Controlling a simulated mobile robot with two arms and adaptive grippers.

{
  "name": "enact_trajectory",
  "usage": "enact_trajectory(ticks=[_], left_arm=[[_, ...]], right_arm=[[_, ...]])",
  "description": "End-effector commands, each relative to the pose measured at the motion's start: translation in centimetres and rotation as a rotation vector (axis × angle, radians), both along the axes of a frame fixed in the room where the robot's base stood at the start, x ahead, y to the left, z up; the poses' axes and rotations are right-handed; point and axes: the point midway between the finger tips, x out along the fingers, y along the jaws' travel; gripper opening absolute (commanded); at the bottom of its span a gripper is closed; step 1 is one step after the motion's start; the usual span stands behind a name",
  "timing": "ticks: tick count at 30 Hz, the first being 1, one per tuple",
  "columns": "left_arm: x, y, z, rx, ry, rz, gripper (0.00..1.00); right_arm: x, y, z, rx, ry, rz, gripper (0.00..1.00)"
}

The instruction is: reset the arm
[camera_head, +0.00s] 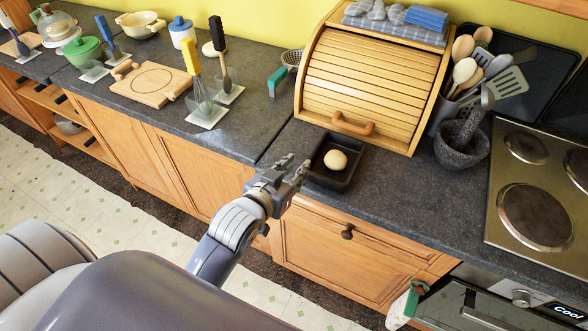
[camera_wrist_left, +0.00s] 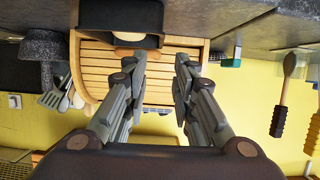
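My left gripper (camera_head: 297,170) reaches in from below over the front edge of the dark counter, just left of a small black tray (camera_head: 318,172). In the left wrist view its two fingers (camera_wrist_left: 160,62) stand apart with nothing between them, so it is open and empty. A pale round ball (camera_head: 336,161) lies in the tray. In the upside-down wrist view the tray (camera_wrist_left: 152,12) and the ball (camera_wrist_left: 130,36) are at the top, beyond the fingers. I cannot tell whether the gripper touches the tray. My right gripper is not in view.
A wooden roll-top bread box (camera_head: 370,85) stands behind the tray. A stone mortar (camera_head: 462,145), a utensil holder and a stove (camera_head: 540,190) are at right. A cutting board (camera_head: 150,83) and several upright utensils stand at left. The counter right of the tray is clear.

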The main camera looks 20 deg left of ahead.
Motion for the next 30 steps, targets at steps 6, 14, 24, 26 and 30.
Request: enact_trajectory(ticks=[6,14,24,26,30], left_arm=[[0.0,0.0,0.0,0.000,0.000,0.000,0.25],[-0.3,0.0,-0.4,0.003,0.016,-0.001,0.25],[-10.3,0.0,-7.6,0.073,0.456,-0.036,0.25],[-12.5,0.0,-8.6,0.086,0.538,-0.049,0.25],[-17.3,0.1,-10.1,0.112,0.708,-0.077,0.25]], right_arm=[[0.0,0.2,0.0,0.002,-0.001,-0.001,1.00],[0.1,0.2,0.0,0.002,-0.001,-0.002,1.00],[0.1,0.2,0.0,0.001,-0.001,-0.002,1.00],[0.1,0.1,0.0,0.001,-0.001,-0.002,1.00],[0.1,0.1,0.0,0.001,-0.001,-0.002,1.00]])
